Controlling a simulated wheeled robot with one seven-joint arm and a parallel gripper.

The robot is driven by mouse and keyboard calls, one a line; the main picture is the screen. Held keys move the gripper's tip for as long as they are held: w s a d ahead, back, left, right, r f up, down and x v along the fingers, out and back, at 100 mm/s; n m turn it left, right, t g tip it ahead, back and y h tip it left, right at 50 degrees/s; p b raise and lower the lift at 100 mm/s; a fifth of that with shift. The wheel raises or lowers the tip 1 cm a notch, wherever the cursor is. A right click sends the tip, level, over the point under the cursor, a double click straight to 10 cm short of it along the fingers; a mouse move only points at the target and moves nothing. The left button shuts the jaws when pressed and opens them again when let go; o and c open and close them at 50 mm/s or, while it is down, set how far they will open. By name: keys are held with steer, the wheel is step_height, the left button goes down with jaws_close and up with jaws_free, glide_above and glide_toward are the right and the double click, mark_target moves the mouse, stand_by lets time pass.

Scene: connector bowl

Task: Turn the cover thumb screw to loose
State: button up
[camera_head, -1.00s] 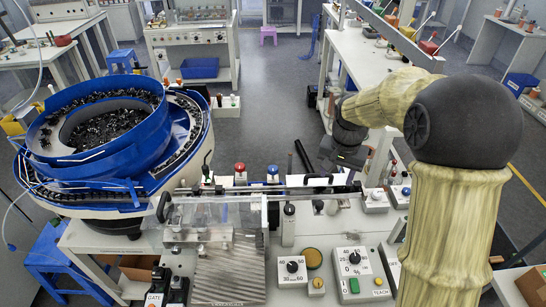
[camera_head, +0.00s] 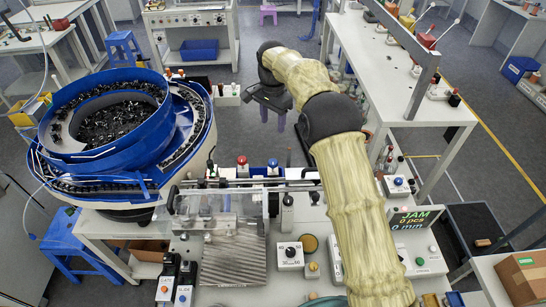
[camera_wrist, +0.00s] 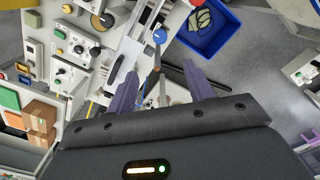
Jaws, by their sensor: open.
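A clear cover (camera_head: 215,204) lies over the track beside the bowl feeder in the head view. A black knob (camera_head: 287,200) stands upright just right of the cover; I cannot tell for sure that it is the cover thumb screw, or how tight it is. My gripper (camera_head: 273,118) is beyond the back edge of the workbench, over the floor and well away from the cover. In the wrist view my gripper (camera_wrist: 163,88) has its two purple-grey fingers wide apart with nothing held between them. The cover cannot be made out there.
The blue bowl feeder (camera_head: 110,125) stands at left. Red (camera_head: 241,160) and blue (camera_head: 273,163) buttons stand behind the track. My forearm hides part of the bench's right side. The wrist view shows a blue bin (camera_wrist: 222,40).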

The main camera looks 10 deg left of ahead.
mark_target(273, 161)
step_height(273, 161, down, 17)
steer(key=p, duration=0.6)
steer(key=shift+f, duration=0.2)
steer(key=c, duration=1)
